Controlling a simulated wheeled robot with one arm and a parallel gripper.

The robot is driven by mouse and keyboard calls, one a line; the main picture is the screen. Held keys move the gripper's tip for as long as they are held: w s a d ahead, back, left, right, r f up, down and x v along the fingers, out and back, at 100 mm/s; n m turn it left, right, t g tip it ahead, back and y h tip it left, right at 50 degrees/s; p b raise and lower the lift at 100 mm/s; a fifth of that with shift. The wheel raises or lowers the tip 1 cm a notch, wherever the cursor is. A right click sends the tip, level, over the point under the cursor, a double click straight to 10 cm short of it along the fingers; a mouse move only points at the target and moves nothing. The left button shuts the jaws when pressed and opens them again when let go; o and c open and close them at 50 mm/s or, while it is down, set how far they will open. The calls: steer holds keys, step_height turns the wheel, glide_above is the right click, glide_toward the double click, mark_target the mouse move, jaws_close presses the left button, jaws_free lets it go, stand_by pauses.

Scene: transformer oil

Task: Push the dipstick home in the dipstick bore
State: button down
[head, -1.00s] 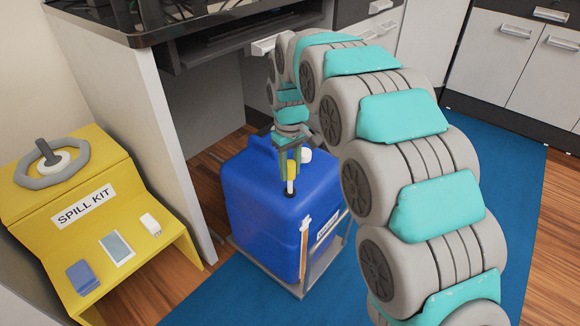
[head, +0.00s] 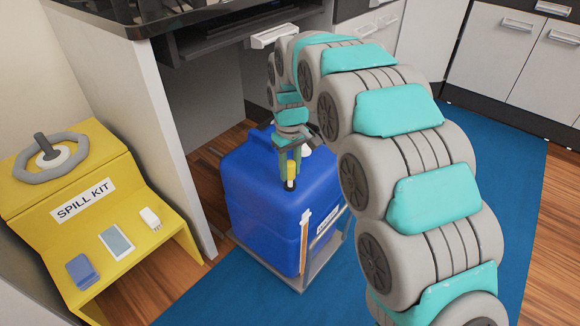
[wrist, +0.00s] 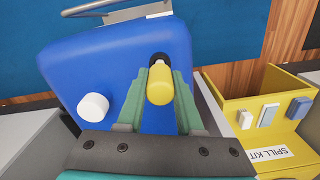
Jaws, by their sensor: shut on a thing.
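The blue oil container (head: 262,210) stands upright on a grey wheeled-looking frame on the blue mat. The dipstick (head: 291,171) has a yellow handle and stands upright in the dark dipstick bore (head: 289,188) on the container's top. In the wrist view the yellow handle (wrist: 159,85) sits between the green fingers, with the dark bore (wrist: 160,59) just beyond it. My gripper (head: 290,174) points down over the bore and is shut on the dipstick. A short pale length shows between handle and bore; the rest of the dipstick is hidden.
A white cap (wrist: 93,107) is on the container's top beside my gripper. The yellow spill kit stand (head: 150,222) is at left, holding small items. The desk's side panel (head: 150,140) rises behind it. Blue mat (head: 400,280) lies around the container.

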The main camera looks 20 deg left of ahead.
mark_target(290, 177)
steer(key=shift+f+b, duration=0.4)
steer(key=shift+f, duration=1.15)
steer(key=shift+c, duration=2.4)
jaws_free()
step_height(290, 177, up, 8)
steer(key=shift+f, duration=0.1)
